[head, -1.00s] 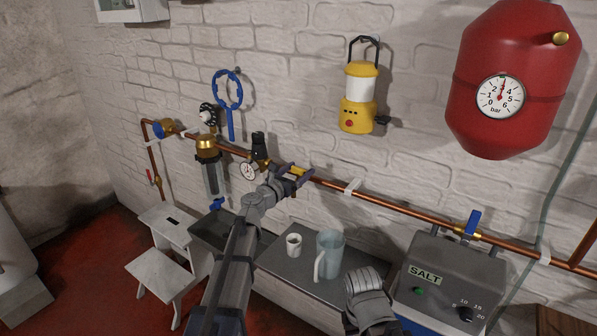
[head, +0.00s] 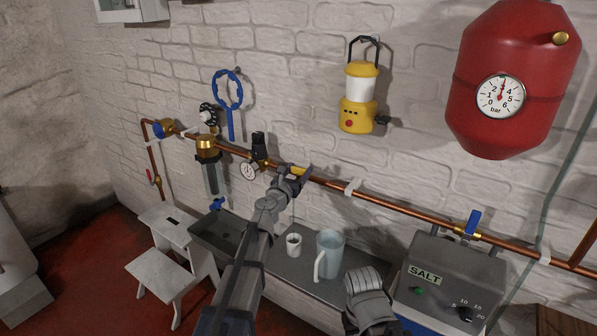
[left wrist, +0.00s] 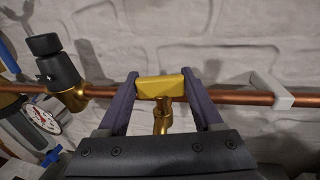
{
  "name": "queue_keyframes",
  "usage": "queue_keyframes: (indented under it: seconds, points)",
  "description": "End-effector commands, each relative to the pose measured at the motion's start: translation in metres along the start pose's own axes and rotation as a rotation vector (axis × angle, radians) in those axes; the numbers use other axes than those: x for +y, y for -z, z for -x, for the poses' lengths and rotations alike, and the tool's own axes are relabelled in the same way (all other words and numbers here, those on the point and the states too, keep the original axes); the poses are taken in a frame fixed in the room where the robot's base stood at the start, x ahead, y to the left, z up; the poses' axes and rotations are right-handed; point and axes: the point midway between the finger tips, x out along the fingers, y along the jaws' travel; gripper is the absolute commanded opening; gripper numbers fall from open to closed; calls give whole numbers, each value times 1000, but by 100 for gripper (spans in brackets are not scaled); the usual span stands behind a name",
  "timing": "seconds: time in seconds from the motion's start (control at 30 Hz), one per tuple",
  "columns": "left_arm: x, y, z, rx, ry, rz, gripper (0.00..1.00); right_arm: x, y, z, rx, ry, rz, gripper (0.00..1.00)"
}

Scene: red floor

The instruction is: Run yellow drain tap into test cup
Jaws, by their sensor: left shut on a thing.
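The yellow drain tap handle (head: 298,170) sits on the copper pipe. In the left wrist view, the yellow handle (left wrist: 160,87) lies crosswise above a brass tap body (left wrist: 162,118). My left gripper (head: 291,174) is shut on this handle, with one purple-grey finger at each end of it. A small white cup (head: 294,246) stands upright on the grey ledge below, to the left of a pale blue jug (head: 331,258). My left arm partly covers the space under the tap, and its outlet is hidden in the head view.
The copper pipe (head: 402,208) runs along the white brick wall. A black valve with a gauge (head: 248,171) is left of the tap. A grey salt unit (head: 452,270) stands right of the jug. A yellow lantern (head: 359,98) and red tank (head: 512,75) hang above.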

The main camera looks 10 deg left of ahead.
Motion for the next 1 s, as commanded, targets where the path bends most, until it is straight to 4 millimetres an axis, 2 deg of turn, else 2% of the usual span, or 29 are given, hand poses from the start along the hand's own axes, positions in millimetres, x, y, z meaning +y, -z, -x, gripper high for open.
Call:
queue_keyframes:
  seconds: [0.27, 0.63, 0.67, 0.9, 1.0]
  points:
    - [-1, 0, 0, 0, -138, 0, 12, 0, 0, 0, 0, 0, 0, 50]
    - [0, 0, 0, 0, -151, 0, 12, 0, 0, 0, 0, 0, 0, 50]
    - [0, 0, 0, 0, -151, 0, 71, 0, 0, 0, 0, 0, 0, 50]
    - [0, 0, 0, 0, -150, 0, 98, 0, 0, 0, 0, 0, 0, 50]
    - [0, 0, 0, 0, -150, 0, 98, 0, 0, 0, 0, 0, 0, 50]
